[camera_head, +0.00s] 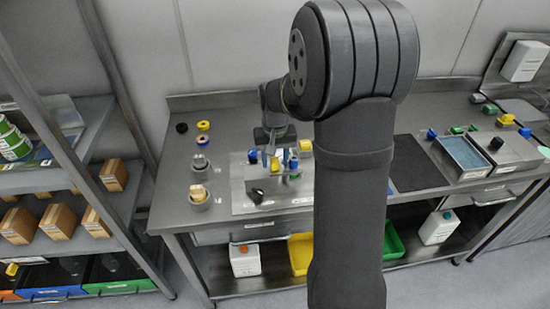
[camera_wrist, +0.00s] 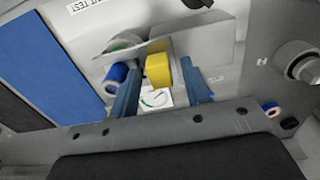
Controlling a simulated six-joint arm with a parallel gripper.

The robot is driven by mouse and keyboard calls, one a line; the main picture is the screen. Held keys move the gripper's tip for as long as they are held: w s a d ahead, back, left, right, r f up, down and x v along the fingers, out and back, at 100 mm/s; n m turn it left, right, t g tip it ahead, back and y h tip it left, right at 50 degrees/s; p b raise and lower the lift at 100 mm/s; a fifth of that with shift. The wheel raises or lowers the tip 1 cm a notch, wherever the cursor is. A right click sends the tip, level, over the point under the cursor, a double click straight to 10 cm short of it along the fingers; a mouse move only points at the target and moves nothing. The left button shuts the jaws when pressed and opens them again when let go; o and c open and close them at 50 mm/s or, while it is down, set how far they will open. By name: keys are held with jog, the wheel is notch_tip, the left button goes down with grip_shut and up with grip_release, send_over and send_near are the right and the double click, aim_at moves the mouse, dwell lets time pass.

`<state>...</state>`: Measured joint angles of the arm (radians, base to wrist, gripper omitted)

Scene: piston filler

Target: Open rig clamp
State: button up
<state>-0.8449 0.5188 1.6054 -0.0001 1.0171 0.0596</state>
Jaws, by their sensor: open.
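The test rig stands on a grey plate on the bench, with a dark knob (camera_head: 257,195) at its front. My gripper (camera_head: 272,158) is over the rig, pointing down. In the wrist view its two blue fingers (camera_wrist: 160,92) are apart with nothing gripped. A yellow block (camera_wrist: 158,68), perhaps the clamp's handle, lies between and beyond the fingertips. A blue round part (camera_wrist: 115,76) is left of it, close to the left finger. A white dial gauge (camera_wrist: 155,99) shows between the fingers. I cannot tell whether the clamp is open or shut.
Metal cups (camera_head: 199,162) and a yellow ring (camera_head: 203,126) stand left of the rig. A dark mat (camera_head: 416,163) and a tray with a blue-grey inside (camera_head: 462,153) lie to the right. My arm hides part of the bench. A shelf with boxes (camera_head: 113,175) is at far left.

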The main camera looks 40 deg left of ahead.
grip_shut()
jog(key=s+a, duration=0.4)
jog(key=shift+a, duration=0.1)
dwell(0.3)
grip_release()
